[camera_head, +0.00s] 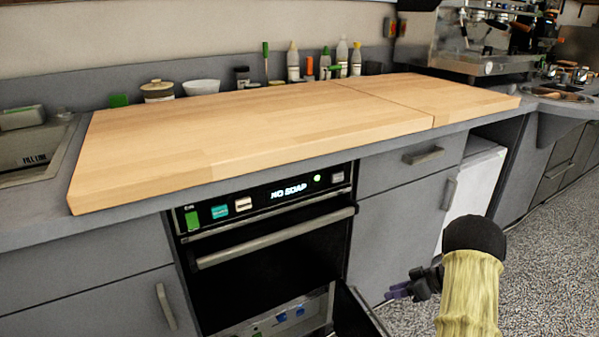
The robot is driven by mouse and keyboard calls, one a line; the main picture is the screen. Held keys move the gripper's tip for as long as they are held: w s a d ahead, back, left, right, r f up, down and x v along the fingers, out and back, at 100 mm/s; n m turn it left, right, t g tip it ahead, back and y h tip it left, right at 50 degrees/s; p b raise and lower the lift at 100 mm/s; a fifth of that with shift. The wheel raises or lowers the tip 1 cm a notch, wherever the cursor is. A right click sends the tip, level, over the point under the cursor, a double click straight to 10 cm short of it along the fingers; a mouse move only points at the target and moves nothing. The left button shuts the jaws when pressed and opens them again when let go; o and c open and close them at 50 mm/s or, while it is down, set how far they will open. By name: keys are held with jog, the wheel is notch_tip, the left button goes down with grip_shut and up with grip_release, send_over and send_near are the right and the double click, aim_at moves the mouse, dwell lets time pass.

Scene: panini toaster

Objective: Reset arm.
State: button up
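My arm comes in at the bottom right of the head view, with a yellow sleeve and a black rounded joint. My gripper (398,292) is small and dark at the left end of the arm, low in front of the grey cabinet. Its fingers point left and have a purplish tint. They are too small and dark to show whether they are open or shut. I see nothing clearly held in it.
An under-counter machine (265,215) reading "NO SOAP" stands open, its door edge (365,310) reaching near my gripper. A wooden board (250,125) covers the counter. A sink (30,150) is at left, an espresso machine (465,40) at back right. Speckled floor (550,240) is clear at right.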

jog(key=w+a+r+m+t+h+p, duration=0.1)
jog(key=w+r+t+h, duration=0.15)
jog(key=r, duration=0.35)
jog(key=w+a+r+m+t+h, duration=0.2)
jog(key=w+r+t, duration=0.1)
jog(key=w+r, duration=0.15)
jog(key=s+r+m+h+p, duration=0.1)
jog(key=s+r+m+h, duration=0.1)
jog(key=s+r+h, duration=0.3)
jog(key=s+a+r+m+g+p, duration=0.1)
jog(key=s+a+m+g, duration=0.3)
jog(key=s, duration=0.9)
jog(key=s+a+r+g+p, duration=0.1)
jog(key=s+a+r+g, duration=0.15)
jog(key=s+a, duration=0.7)
jog(key=w+d+p+v, duration=0.1)
jog(key=w+p+v, duration=0.1)
jog(key=p+v, duration=1.6)
jog(key=w+d+r+p+v, duration=0.1)
jog(key=w+d+p+v, duration=0.1)
jog(key=p+v, duration=1.7)
jog(key=shift+w+p, duration=0.35)
jog(key=shift+p, duration=0.1)
jog(key=shift+f, duration=0.1)
jog(key=shift+w, duration=0.1)
